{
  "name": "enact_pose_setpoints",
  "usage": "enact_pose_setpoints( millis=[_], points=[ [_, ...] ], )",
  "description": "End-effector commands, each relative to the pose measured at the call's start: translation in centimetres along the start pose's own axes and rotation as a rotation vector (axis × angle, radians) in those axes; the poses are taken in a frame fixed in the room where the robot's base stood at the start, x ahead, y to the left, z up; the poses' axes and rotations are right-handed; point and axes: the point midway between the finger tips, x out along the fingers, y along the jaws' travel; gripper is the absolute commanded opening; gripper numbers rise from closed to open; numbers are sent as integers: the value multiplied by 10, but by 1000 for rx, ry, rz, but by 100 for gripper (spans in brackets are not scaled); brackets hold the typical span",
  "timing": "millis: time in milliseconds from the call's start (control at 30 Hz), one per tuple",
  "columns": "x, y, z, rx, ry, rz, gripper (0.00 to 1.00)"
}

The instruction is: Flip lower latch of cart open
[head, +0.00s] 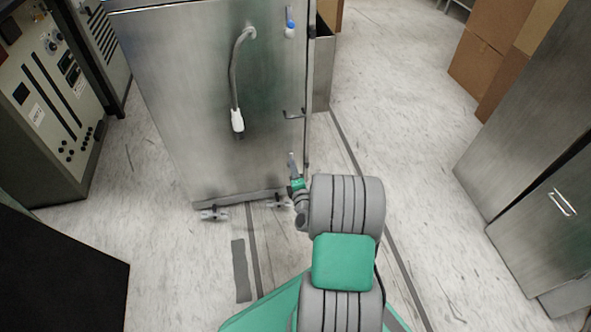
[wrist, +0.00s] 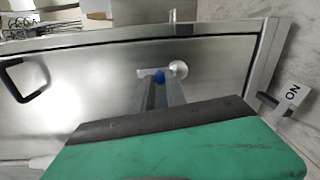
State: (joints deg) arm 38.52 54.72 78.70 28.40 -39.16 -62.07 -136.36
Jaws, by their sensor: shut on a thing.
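The cart (head: 190,110) is a tall brushed-steel cabinet in front of me. Its upper latch (head: 290,24) has a blue tip and a white base, near the door's top right edge. In the wrist view, the lower latch (wrist: 159,76) shows a blue tip between my fingertips, with a pale round knob (wrist: 179,68) beside it. My gripper (head: 292,163) is at the lower right edge of the door. It also shows in the wrist view (wrist: 160,88), with its fingers shut on the lower latch. In the head view the lower latch is mostly hidden by my gripper.
A grey hose with a white end (head: 237,120) hangs on the cart's front. Control cabinets (head: 50,110) stand at left, steel cabinets (head: 530,150) at right. The floor between is mostly clear.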

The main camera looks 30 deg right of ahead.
Motion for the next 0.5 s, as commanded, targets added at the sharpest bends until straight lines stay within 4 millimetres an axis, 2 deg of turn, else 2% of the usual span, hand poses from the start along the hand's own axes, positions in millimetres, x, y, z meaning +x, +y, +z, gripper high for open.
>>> enact_pose_setpoints(
  millis=[400, 433, 500],
  points=[
    [0, 0, -1, -6, 1, 0, 0],
    [0, 0, -1, -6, 1, 0, 18],
    [0, 0, 0, -6, 1, 0, 24]
  ],
)
